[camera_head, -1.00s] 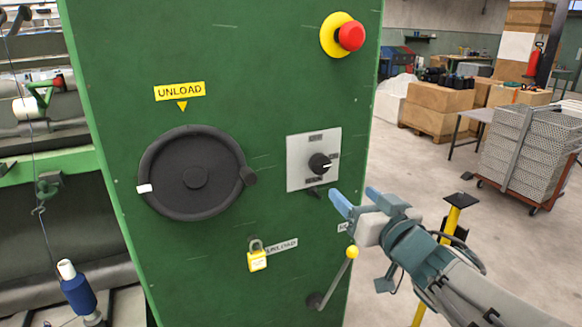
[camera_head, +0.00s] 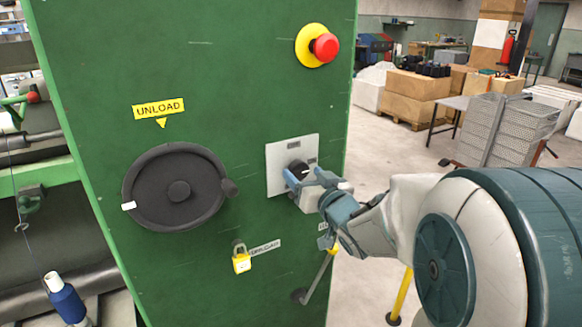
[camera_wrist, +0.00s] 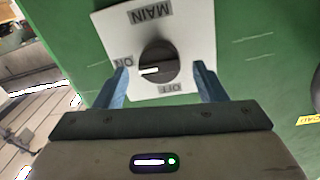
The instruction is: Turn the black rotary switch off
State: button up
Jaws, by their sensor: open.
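The black rotary switch (camera_head: 299,166) sits on a light grey plate (camera_head: 280,184) on the green panel. In the wrist view the round black knob (camera_wrist: 159,60) shows a white mark pointing left, towards the ON label (camera_wrist: 123,61). The OFF label (camera_wrist: 165,88) is at the plate's edge nearest my gripper, and MAIN (camera_wrist: 150,16) is at the far edge. My gripper (camera_wrist: 161,68) is open, with one blue finger on each side of the knob and a gap showing to both. In the head view my gripper (camera_head: 305,178) partly covers the knob.
A red emergency button (camera_head: 325,47) is above the switch. A black handwheel (camera_head: 178,190) is to its left and a yellow padlock (camera_head: 241,262) below left. A lever (camera_head: 318,277) stands below my gripper. Open floor and boxes lie beyond the panel's right edge.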

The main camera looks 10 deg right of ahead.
jog(key=shift+x, duration=0.95)
jog(key=c, duration=1)
jog(key=shift+o, duration=0.2)
